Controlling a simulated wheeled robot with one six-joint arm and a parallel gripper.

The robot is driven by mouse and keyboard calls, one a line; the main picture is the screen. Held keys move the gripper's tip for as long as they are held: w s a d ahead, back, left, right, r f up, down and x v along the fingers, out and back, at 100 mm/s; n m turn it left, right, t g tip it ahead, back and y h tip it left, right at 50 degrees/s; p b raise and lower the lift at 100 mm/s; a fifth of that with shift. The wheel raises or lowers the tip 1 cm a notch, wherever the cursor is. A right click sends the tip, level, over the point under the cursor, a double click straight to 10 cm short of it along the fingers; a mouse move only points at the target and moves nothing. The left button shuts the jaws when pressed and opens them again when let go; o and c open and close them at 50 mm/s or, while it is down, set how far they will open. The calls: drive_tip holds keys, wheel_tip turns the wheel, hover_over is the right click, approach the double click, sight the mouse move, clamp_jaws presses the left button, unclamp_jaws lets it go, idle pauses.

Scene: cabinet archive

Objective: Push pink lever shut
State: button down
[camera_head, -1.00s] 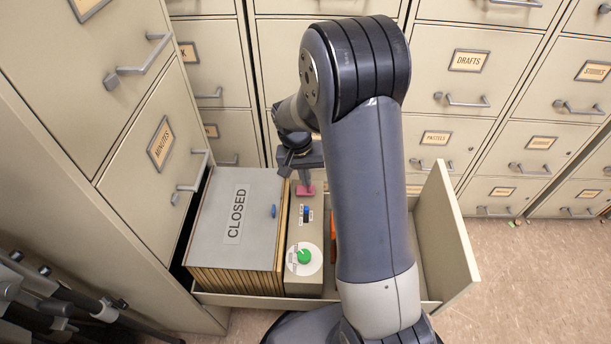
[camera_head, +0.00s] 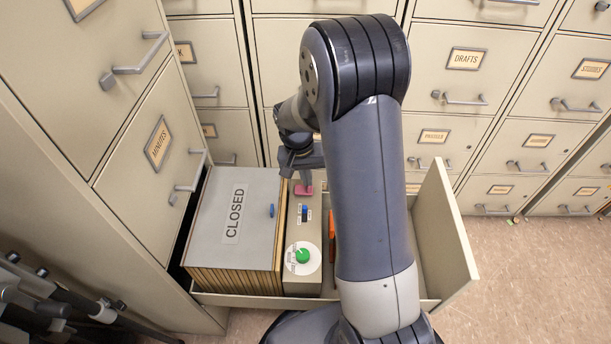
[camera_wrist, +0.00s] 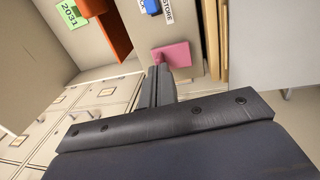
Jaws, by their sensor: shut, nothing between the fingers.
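The pink lever (camera_head: 304,189) sits at the far end of a narrow beige box in the open drawer. It also shows in the wrist view (camera_wrist: 175,54) as a pink block, right by my fingertips. My gripper (camera_head: 306,182) is shut and empty, pointing down at the lever; in the wrist view its closed fingers (camera_wrist: 158,72) end at the pink block's near edge. They look touching or almost touching; I cannot tell which. The box also bears a blue switch (camera_head: 305,214) and a green knob (camera_head: 303,255) on a white dial.
A grey-topped stack marked CLOSED (camera_head: 235,213) fills the drawer's left side, close beside the box. An orange item (camera_head: 332,236) stands to the right, partly behind my arm. The drawer front (camera_head: 446,235) stands at right. Cabinets line the back.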

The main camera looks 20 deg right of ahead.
wheel_tip(320, 180, up, 8)
drive_tip(key=p, duration=0.6)
wheel_tip(320, 180, up, 11)
drive_tip(key=a+p, duration=0.1)
drive_tip(key=p, duration=0.2)
drive_tip(key=shift+w+a, duration=0.25)
drive_tip(key=shift+a, duration=0.05)
drive_tip(key=shift+f, duration=0.2)
drive_tip(key=f+b, duration=0.2)
drive_tip(key=f, duration=0.2)
drive_tip(key=d+f+b, duration=0.1)
drive_tip(key=f, duration=0.4)
drive_tip(key=f+b, duration=0.2)
drive_tip(key=f, duration=0.3)
drive_tip(key=shift+s+d+f+b, duration=0.1)
drive_tip(key=shift+s+d+b, duration=0.15)
drive_tip(key=shift+d+b, duration=0.05)
drive_tip(key=shift+f+b, duration=0.55)
drive_tip(key=shift+f, duration=0.2)
drive_tip(key=shift+r, duration=0.15)
